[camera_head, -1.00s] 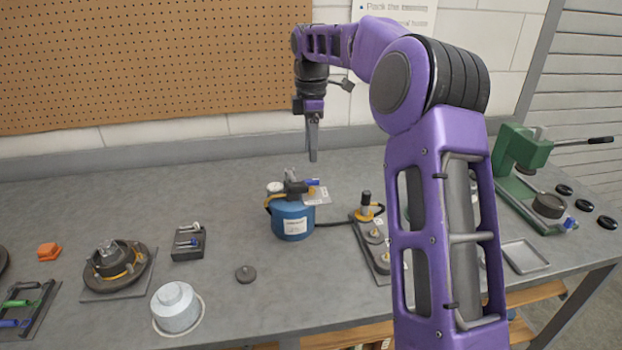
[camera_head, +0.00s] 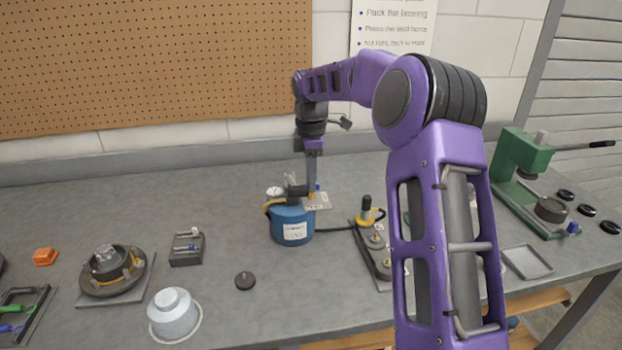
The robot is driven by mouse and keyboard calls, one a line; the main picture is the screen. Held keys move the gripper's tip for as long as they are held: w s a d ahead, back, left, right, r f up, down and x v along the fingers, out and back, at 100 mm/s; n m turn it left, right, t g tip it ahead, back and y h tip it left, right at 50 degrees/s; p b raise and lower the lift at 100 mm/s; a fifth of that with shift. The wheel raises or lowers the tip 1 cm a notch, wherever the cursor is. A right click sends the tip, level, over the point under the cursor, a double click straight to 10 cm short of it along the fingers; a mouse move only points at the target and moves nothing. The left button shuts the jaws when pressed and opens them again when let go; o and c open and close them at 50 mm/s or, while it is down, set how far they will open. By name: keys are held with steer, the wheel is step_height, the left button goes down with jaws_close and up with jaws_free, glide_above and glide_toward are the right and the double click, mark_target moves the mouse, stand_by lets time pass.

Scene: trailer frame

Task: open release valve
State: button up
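A blue canister (camera_head: 291,231) with a white label stands on the bench, with dark fittings (camera_head: 292,190) on top. A small blue-topped piece and a pale tag (camera_head: 317,202) show at the right of its top. A dark hose runs from it to a plate with a yellow-and-black fitting (camera_head: 366,214). My gripper (camera_head: 312,188) points down, with its fingertips at the right side of the canister's top, close to the blue-topped piece. The fingers overlap in this view, so I cannot tell their gap or whether they touch anything. Which fitting is the release valve is unclear.
A green press (camera_head: 522,170) and a shallow tray (camera_head: 526,261) stand at the right. A pegboard wall (camera_head: 150,60) is behind.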

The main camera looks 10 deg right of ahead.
jaws_close()
steer(key=shift+r+m+p, duration=0.1)
steer(key=shift+m+p, duration=0.3)
steer(key=m+p, duration=0.2)
steer(key=m, duration=0.1)
steer(key=shift+r, duration=0.1)
steer(key=m+p, duration=0.2)
steer(key=m, duration=1.1)
steer(key=shift+m, duration=0.4)
steer(key=o, duration=0.5)
jaws_free()
steer(key=shift+f, duration=0.2)
